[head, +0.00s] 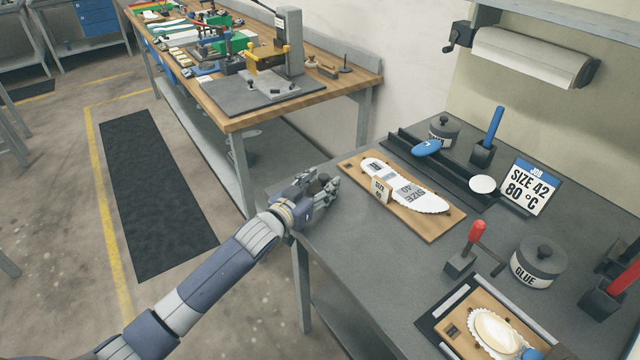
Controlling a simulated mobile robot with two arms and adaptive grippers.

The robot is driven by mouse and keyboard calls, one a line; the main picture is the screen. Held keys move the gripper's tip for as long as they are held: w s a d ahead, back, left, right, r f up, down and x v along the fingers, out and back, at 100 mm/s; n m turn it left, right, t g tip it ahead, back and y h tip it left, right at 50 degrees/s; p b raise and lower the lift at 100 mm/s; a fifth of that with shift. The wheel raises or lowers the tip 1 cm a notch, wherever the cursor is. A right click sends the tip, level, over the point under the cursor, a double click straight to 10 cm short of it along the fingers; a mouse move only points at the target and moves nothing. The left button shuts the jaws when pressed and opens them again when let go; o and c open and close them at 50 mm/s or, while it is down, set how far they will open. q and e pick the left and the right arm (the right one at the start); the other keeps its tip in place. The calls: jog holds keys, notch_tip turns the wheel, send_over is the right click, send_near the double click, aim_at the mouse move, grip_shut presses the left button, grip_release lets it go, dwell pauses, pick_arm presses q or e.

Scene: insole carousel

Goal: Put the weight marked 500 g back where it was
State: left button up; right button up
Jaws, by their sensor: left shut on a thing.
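My left gripper (330,190) is at the left edge of the grey table, beside the wooden board with the white insole. It is shut on a small dark thing with a rounded top (323,178), which looks like the weight. The fingers hide most of it, and I cannot read any 500 g marking. I cannot tell whether it touches the table top. My right gripper is not in view.
The wooden board (436,228) carries an insole marked SIZE 40. Behind it are a black rail (405,158), a lidded pot and a job sign (528,187). A glue pot (537,262) and red-handled tool (473,240) stand right. Bare table (350,250) lies in front.

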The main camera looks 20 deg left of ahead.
pick_arm(q)
jog(key=shift+r, duration=0.1)
jog(key=o, duration=1)
jog(key=shift+f, duration=0.25)
jog(key=o, duration=0.5)
jog(key=shift+c, duration=0.2)
jog(key=shift+r, duration=0.1)
